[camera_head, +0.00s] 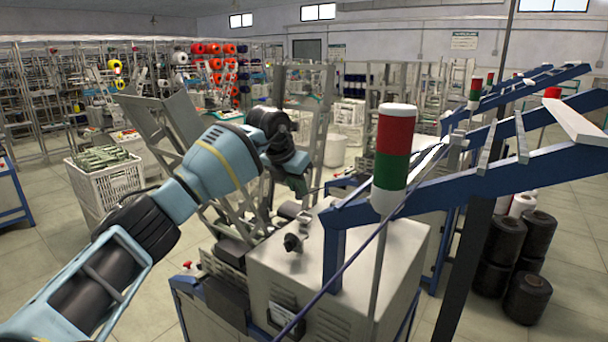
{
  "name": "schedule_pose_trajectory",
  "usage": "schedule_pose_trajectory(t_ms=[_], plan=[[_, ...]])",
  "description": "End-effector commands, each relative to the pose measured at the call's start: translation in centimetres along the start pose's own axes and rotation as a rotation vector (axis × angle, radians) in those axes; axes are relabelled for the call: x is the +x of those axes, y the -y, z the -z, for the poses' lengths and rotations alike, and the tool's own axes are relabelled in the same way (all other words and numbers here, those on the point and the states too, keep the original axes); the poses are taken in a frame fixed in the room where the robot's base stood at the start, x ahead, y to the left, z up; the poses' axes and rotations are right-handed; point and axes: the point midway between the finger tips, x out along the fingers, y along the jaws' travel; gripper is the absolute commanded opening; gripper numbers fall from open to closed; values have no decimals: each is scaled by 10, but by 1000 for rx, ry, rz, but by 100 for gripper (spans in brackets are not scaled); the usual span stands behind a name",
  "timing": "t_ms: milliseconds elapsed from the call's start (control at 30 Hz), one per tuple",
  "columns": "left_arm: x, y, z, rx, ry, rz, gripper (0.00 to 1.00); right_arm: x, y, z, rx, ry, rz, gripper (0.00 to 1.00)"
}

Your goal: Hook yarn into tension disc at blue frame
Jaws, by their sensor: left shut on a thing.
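The blue frame (440,188) slants up to the right above a grey winding machine (345,265). My left arm reaches in from the left, and its dark gripper (301,190) points down just left of the frame's lower end, above the machine. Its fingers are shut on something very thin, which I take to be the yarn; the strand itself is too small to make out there. A thin purple line (335,277) runs from the frame down to the bottom edge; I cannot tell if it is yarn. I cannot clearly pick out the tension disc. My right gripper is out of view.
A red, white and green signal light (394,150) stands close in front of the frame. A dark knob (293,243) sits on the machine. Black bobbins (527,297) are stacked at the right. A white crate (108,186) stands at the left, with clear floor in front.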

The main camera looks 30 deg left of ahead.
Motion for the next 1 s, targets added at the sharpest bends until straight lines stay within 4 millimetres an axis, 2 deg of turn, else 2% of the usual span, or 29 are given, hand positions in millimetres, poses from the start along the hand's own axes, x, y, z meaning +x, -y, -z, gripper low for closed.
schedule_pose_trajectory(t_ms=[367,933,1000], plan=[[8,-4,4,-8,-1,-5,2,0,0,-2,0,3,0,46],[66,-4,36,-9,-7,-4,2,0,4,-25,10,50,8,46],[66,-3,36,-8,-2,-4,2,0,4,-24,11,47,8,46]])
